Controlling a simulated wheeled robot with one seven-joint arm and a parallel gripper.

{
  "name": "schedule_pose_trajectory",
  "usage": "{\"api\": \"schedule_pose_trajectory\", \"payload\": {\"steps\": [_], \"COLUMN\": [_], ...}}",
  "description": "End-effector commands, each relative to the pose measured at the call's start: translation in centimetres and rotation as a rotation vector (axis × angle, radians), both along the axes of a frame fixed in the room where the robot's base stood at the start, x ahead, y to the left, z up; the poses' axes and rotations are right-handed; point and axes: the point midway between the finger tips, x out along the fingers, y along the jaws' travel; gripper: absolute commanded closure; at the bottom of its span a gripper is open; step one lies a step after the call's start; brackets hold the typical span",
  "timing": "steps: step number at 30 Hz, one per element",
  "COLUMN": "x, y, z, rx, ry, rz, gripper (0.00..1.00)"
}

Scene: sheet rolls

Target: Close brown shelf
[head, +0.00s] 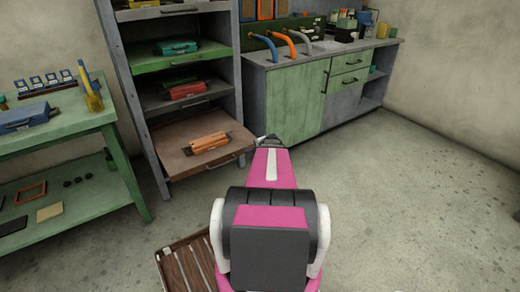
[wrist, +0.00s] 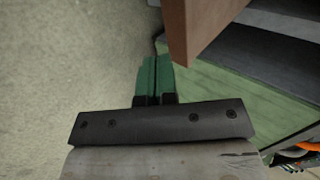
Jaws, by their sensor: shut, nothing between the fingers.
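The brown shelf (head: 180,160) is a pull-out tray low in the grey rack. It sticks out of the rack front and carries an orange-brown case (head: 209,143). A dark handle shows on its front edge. My gripper (head: 268,140) is just right of the shelf's front right corner, and my arm hides what lies behind it. In the wrist view, the gripper's green fingers (wrist: 154,80) are together with nothing between them. The corner of the brown shelf (wrist: 195,28) is close by at the upper right of the fingers, and it looks apart from them.
The rack (head: 133,92) holds a green shelf (head: 150,62) and a grey one with cases. A green cabinet (head: 290,105) stands right of the rack. A green workbench (head: 85,123) is on the left. A slatted wooden crate (head: 178,264) lies low. The floor at right is clear.

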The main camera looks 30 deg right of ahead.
Motion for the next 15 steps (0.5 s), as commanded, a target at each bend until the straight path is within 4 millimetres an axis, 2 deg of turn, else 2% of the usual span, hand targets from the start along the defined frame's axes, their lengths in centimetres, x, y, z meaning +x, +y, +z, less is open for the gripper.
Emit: {"api": "schedule_pose_trajectory", "payload": {"steps": [1,7,12,15], "x": [1.1,3.8,6.4,7.1], "y": [-0.1,0.0,0.1,0.2], "z": [-0.9,-3.5,-3.2,-3.1], "rx": [0.0,0.001,0.0,0.0], "ry": [0.0,0.001,-0.001,-0.001], "rz": [0.001,0.001,0.001,0.001], "gripper": [1.0,1.0,1.0,1.0]}}
